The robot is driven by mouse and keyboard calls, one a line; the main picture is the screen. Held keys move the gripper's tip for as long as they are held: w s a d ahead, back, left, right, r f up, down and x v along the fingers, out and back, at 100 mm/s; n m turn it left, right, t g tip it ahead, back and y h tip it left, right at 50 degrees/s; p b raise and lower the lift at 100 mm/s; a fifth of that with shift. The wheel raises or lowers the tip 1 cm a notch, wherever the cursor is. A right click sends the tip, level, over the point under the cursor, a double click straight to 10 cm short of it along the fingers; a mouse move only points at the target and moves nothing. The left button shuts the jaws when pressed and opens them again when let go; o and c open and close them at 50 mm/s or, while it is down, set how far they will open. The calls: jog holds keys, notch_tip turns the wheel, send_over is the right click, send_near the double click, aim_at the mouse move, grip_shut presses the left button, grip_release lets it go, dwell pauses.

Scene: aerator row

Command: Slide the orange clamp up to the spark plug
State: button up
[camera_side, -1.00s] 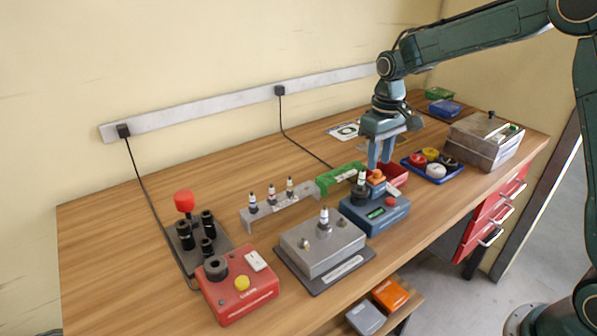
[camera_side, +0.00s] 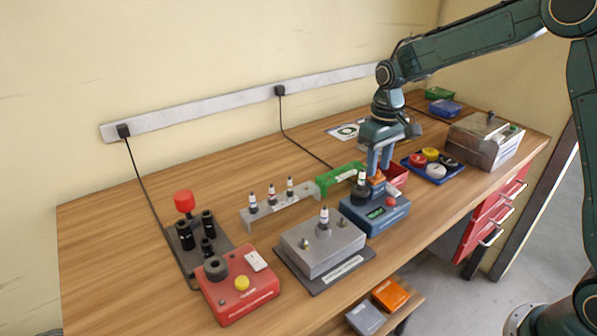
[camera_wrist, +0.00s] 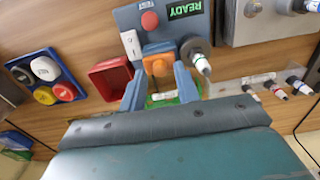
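The orange clamp (camera_side: 377,181) sits on top of the blue tester box (camera_side: 374,222), and also shows in the wrist view (camera_wrist: 159,49). The spark plug (camera_side: 361,178) stands upright in a dark round socket, just left of the clamp in the side view. In the wrist view the plug's white-banded end (camera_wrist: 202,65) is right of the clamp. A small gap or contact between clamp and socket cannot be told. My gripper (camera_side: 379,167) points down at the clamp. In the wrist view its fingers (camera_wrist: 159,75) are apart, one on each side of the clamp's near end, with visible space between them.
A grey bracket (camera_side: 282,206) holds several plugs at the left. A grey metal block (camera_side: 322,248) stands front left, and a blue tray (camera_side: 433,171) of coloured caps is at the right.

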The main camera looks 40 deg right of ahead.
jog(key=shift+f, duration=0.7)
jog(key=shift+r, duration=0.1)
dwell(0.5)
jog(key=c, duration=0.6)
